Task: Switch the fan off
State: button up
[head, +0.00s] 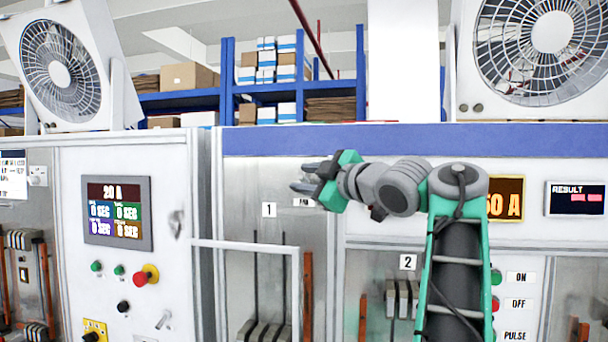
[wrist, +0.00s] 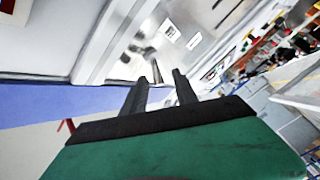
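My gripper (head: 304,177) is raised in front of the upper grey panel, left of my arm, its fingers pointing left. In the wrist view my gripper (wrist: 158,78) has two dark fingers apart with a gap between them. A small dark lever-like piece (wrist: 156,72) shows at the gap near the fingertips; I cannot tell whether they touch it. A small white label (head: 303,202), partly hidden, sits just below the fingers. One large fan (head: 60,70) stands on the left cabinet, another fan (head: 535,45) on the right one. I cannot tell whether either spins.
A left cabinet with a display (head: 117,212) and several knobs stands at left. A pale frame (head: 245,245) stands out below my gripper. The right panel has an amber display (head: 505,198) and an ON label (head: 520,277). Blue shelves (head: 230,80) are behind.

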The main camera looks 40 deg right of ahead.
jog(key=shift+w+d, duration=0.1)
jog(key=shift+w, duration=0.3)
grip_shut()
dwell(0.4)
